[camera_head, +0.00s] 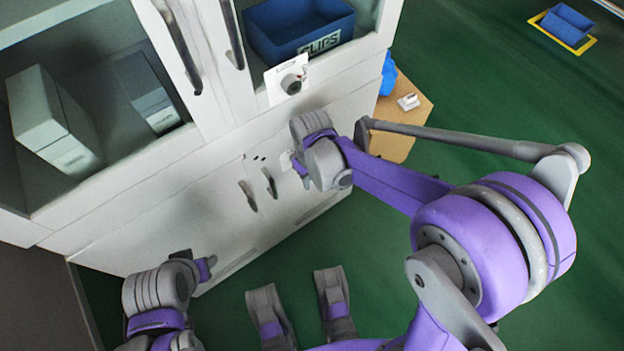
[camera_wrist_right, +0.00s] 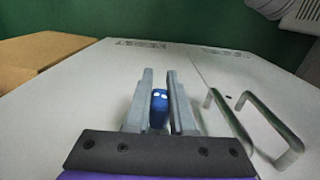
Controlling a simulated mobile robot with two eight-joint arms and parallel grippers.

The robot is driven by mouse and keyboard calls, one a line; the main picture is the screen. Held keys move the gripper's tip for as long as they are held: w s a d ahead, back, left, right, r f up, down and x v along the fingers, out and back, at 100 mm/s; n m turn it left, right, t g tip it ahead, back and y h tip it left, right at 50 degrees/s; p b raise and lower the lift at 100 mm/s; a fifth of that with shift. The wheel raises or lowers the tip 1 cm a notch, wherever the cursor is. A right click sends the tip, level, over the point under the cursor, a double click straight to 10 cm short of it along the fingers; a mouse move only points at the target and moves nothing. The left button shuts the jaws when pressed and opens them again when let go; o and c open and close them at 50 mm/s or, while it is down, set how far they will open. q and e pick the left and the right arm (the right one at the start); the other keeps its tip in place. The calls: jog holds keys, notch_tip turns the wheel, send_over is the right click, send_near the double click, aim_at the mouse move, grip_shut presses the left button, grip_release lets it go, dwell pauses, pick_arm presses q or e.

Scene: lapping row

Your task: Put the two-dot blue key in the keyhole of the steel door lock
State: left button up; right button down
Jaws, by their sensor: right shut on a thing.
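The blue key (camera_wrist_right: 159,108), with two pale dots on its head, is held between the fingers of my right gripper (camera_wrist_right: 160,100) in the right wrist view. In the head view my right gripper (camera_head: 298,166) is close to the front of the white cabinet, and the key is hidden there. A pale plate (camera_head: 286,160) shows partly behind this gripper; I cannot tell whether it is the lock. Another plate with a round grey lock-like part (camera_head: 291,84) is higher on the cabinet. The keyhole is not visible. My left gripper (camera_head: 207,267) is low near the cabinet, its opening unclear.
The lower doors carry two bar handles (camera_head: 248,196), which also stand out beside my right gripper in the wrist view (camera_wrist_right: 270,130). Above are open shelves with a blue CLIPS bin (camera_head: 278,45) and grey-white boxes (camera_head: 50,118). A wooden table (camera_head: 412,122) is right of the cabinet.

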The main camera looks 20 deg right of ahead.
jog(key=shift+w+a, duration=0.2)
jog(key=shift+w, duration=0.35)
jog(key=shift+w+a, duration=0.2)
jog(key=shift+w, duration=0.35)
jog(key=c, duration=0.7)
grip_release()
